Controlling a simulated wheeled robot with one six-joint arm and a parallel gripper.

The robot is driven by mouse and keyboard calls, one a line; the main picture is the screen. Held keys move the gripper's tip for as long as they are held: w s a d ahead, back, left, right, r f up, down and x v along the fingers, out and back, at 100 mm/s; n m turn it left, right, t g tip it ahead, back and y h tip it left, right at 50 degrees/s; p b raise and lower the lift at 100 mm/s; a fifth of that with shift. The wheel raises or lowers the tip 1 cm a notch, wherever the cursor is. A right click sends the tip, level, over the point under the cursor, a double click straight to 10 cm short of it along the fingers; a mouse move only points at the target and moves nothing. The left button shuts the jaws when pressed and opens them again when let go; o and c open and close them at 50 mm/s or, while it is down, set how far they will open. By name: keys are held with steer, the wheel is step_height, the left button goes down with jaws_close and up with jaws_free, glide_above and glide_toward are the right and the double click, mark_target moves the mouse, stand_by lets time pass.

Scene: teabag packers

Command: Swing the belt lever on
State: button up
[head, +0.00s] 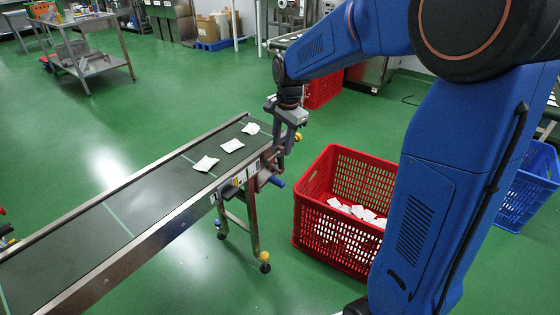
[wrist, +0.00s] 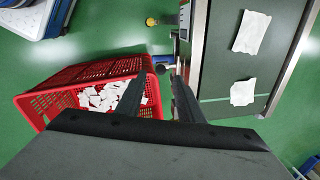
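In the wrist view a blue piece (wrist: 160,68) shows beside the belt frame, between my fingertips. My gripper (head: 275,160) points down at the conveyor's end, close to the blue handle. The wrist view shows its two dark fingers (wrist: 158,77) apart, so it is open. I cannot tell whether a finger touches the handle. The conveyor (head: 150,205) has a dark belt with several white packets (head: 206,163) on it.
A red crate (head: 325,220) with white packets inside stands right of the conveyor end, close to my gripper. A blue crate (head: 525,190) stands farther right, behind my arm. A metal cart (head: 90,60) stands at the back left.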

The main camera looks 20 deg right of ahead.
mark_target(280, 169)
steer(key=f, duration=0.5)
steer(key=w+f, duration=0.1)
steer(key=f, duration=0.2)
steer(key=shift+a+f, duration=0.1)
steer(key=shift+a, duration=0.15)
jaws_close()
